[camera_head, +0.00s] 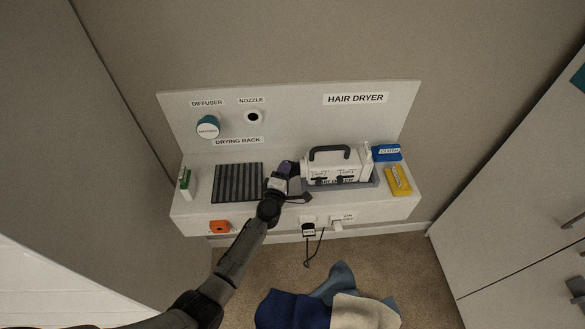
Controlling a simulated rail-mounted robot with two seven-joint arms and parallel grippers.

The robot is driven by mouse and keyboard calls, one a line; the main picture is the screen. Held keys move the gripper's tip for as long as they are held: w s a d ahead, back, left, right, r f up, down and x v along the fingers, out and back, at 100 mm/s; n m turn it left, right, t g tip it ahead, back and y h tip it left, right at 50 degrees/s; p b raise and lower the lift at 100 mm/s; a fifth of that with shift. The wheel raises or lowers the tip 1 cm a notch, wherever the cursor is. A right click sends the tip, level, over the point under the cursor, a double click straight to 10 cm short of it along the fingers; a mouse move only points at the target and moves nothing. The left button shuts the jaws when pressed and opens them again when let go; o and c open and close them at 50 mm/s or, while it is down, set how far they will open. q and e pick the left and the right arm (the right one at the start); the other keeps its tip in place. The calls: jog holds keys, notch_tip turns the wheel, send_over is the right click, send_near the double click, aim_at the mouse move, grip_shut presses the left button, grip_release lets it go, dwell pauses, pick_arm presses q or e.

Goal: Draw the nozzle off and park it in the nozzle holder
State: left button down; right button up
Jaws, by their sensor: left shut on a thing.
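The white hair dryer (348,163) with a dark handle lies in a grey tray (366,183) on the right half of the shelf. My left gripper (290,179) is at the dryer's left end, shut on a small dark purple piece, the nozzle (286,167). The gripper partly hides the nozzle, and I cannot tell whether it still touches the dryer. The nozzle holder (254,117) is a white ring with a dark centre on the back panel, under the NOZZLE label; it looks empty. My right gripper is not in view.
The teal diffuser (208,126) hangs left of the nozzle holder. A dark ribbed drying rack (238,182) lies left of the gripper. A green-and-white bottle (186,182), a blue cloth box (387,153) and a yellow item (398,180) stand at the sides. Cloths (294,309) lie on the floor.

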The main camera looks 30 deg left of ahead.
pick_arm(q)
jog(key=shift+s+a, duration=0.35)
jog(key=shift+a, duration=0.05)
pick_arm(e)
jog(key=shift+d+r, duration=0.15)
pick_arm(q)
jog(key=shift+s+a, duration=0.15)
jog(key=shift+a, duration=0.1)
